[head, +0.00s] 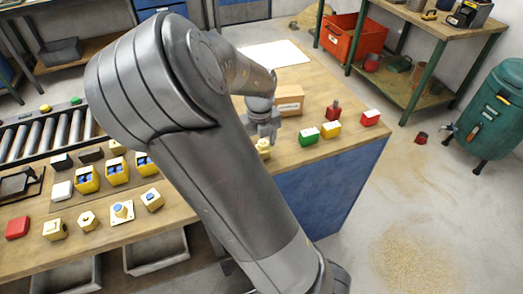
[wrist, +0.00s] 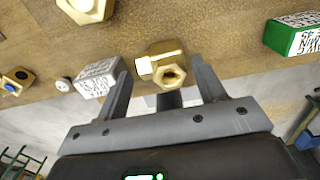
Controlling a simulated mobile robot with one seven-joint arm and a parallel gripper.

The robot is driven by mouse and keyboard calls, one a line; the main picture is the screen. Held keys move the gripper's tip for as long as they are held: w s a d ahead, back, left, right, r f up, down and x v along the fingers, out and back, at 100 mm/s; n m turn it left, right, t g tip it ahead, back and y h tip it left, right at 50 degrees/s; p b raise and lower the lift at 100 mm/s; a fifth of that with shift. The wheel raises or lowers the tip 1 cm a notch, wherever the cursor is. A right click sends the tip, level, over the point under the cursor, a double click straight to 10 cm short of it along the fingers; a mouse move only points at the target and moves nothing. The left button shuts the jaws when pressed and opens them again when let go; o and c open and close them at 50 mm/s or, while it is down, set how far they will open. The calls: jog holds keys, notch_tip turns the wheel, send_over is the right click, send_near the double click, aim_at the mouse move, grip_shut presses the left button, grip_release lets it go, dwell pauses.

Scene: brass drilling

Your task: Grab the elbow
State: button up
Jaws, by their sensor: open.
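A brass elbow (wrist: 163,68) with a round threaded opening facing the camera shows in the wrist view, on the wooden bench. In the head view a brass piece (head: 263,149), which looks like the same elbow, sits near the bench's front edge just below my gripper (head: 264,128). In the wrist view my gripper (wrist: 160,72) is open, with one finger on each side of the elbow in the picture. I see gaps beside both fingers. I cannot tell how far down the fingers reach around it.
A grey labelled block (wrist: 97,77) lies close to the left finger; another brass fitting (wrist: 86,8) is beyond it. Green (head: 308,136), yellow (head: 330,129) and red (head: 370,117) blocks stand to the right. Several brass parts lie on the left.

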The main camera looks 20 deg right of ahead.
aim_at(260, 144)
notch_tip(260, 144, down, 3)
jog(key=shift+s+f, duration=0.1)
jog(key=c, duration=1.2)
jog(key=shift+o, duration=0.2)
